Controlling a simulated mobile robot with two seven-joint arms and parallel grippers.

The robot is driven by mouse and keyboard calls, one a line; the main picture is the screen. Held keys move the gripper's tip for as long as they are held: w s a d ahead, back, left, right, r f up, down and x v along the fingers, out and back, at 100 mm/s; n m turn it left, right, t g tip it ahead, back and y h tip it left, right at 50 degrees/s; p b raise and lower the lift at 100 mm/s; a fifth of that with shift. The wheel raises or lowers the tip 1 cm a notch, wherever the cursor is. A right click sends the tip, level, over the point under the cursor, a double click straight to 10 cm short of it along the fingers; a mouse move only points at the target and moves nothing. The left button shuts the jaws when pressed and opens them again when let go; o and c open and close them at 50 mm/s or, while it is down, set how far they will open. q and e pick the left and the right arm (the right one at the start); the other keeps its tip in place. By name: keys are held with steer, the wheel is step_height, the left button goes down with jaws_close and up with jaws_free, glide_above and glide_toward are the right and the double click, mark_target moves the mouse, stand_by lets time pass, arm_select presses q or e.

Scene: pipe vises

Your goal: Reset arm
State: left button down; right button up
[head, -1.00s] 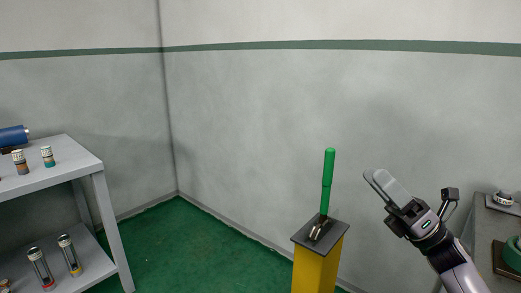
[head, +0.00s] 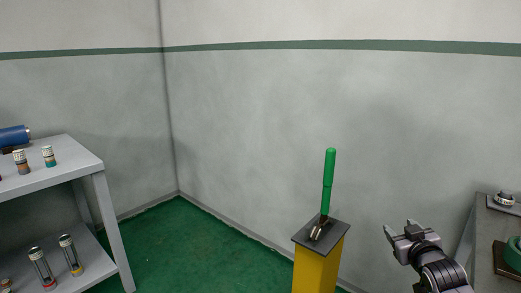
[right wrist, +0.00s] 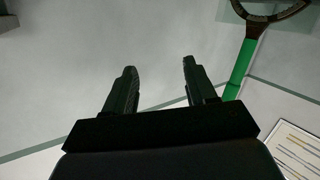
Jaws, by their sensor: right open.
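My right gripper (head: 399,226) is at the lower right of the head view, open and empty, pointing up and to the left. Its two fingers stand apart with nothing between them in the right wrist view (right wrist: 159,68). My left gripper is not in view.
A grey shelf (head: 75,160) with small cylinders and a blue roll (head: 14,136) stands at left. A grey bench (head: 485,225) is at the right edge. A green bar with a dark ring (right wrist: 243,65) shows in the right wrist view. The green floor (head: 190,245) between shelf and post is clear.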

steer(key=s+a+f+g+y, duration=0.1)
steer(key=s+a+f+g, duration=0.1)
steer(key=s+a+f, duration=0.5)
steer(key=s+a+f+g+y, duration=0.15)
steer(key=s+a+f, duration=0.25)
steer(key=s+f, duration=0.65)
steer(key=s+a+f+g+y, duration=0.1)
steer(key=s+a+f, duration=0.15)
steer(key=s, duration=0.65)
steer(key=s+a+f+g+y, duration=0.1)
steer(key=s+a, duration=0.2)
steer(key=s, duration=0.6)
arm_select(q)
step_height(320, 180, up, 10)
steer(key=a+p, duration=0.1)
steer(key=p, duration=1.2)
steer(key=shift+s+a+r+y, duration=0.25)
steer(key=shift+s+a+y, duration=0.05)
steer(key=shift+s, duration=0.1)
arm_select(e)
step_height(320, 180, up, 11)
steer(key=d, duration=0.1)
steer(key=shift+h, duration=0.45)
steer(key=shift+s+f, duration=0.1)
